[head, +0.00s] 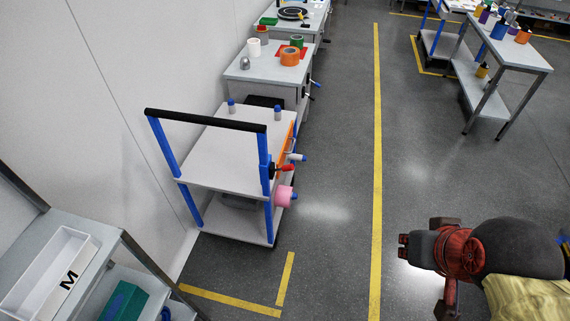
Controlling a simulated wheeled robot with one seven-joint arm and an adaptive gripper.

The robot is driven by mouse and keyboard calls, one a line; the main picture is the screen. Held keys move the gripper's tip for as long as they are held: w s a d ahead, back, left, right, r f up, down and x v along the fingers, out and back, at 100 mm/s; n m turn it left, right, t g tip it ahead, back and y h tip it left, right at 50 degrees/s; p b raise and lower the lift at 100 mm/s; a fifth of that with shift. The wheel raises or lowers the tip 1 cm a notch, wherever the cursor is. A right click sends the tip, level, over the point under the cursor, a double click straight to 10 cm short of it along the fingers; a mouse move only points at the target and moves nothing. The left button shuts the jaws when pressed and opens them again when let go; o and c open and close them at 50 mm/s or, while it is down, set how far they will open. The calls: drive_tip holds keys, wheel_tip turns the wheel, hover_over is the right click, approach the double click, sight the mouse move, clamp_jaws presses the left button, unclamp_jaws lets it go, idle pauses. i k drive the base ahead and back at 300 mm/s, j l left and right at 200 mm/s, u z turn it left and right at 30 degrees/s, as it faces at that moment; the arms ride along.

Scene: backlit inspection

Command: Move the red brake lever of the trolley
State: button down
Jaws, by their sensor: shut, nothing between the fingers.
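The trolley (222,150) stands against the left wall, with grey shelves, blue posts and a black push bar (205,120). The red brake lever (285,168) sticks out to the right from a dark mount by the near right blue post, roughly level with the upper shelf. A pink cylinder (284,197) sits just below it. My gripper (404,246) is at the lower right, on the far side of the yellow floor line from the trolley. It is shut and empty, well apart from the lever. Its fingertips are small and dark here.
A grey bench (268,72) with coloured rolls stands behind the trolley. A shelf with a white bin (48,273) is at the lower left. A grey table (505,55) is at the upper right. The floor (335,240) between my gripper and the trolley is clear.

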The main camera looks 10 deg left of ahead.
sight(290, 166)
drive_tip(key=i+u, duration=0.35)
drive_tip(key=i+l+u, duration=0.15)
drive_tip(key=u, duration=0.2)
drive_tip(key=i+l+u, duration=0.2)
drive_tip(key=u, duration=0.15)
drive_tip(key=i, duration=0.1)
